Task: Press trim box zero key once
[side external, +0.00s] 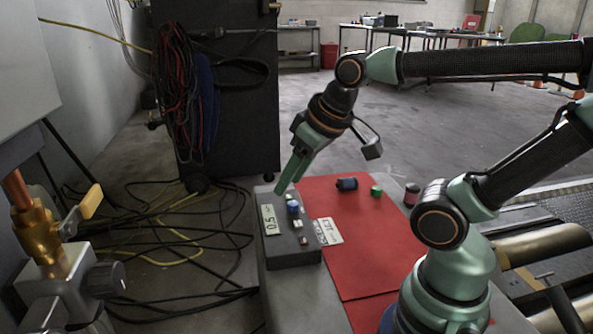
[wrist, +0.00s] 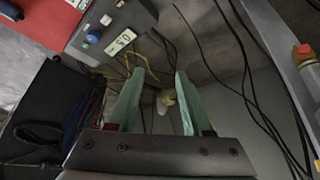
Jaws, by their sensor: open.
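The trim box (side external: 290,256) is a dark grey box with a small display (side external: 270,219) reading about 0.5. Its top carries a blue knob (side external: 293,207) and several small pale keys (side external: 298,224); I cannot tell which one is the zero key. My gripper (side external: 281,190) points down at the far end of the box, its fingertips close to or just above that edge; contact cannot be told. In the wrist view the trim box (wrist: 78,46) is at the upper left, and my open, empty gripper (wrist: 160,72) is right of and below it.
A red mat (side external: 350,262) lies right of the box with a white label card (side external: 328,231), a dark blue cylinder (side external: 347,184) and a green piece (side external: 376,191). A black cabinet (side external: 240,120) hung with cables stands behind. A brass valve fitting (side external: 38,235) is at left.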

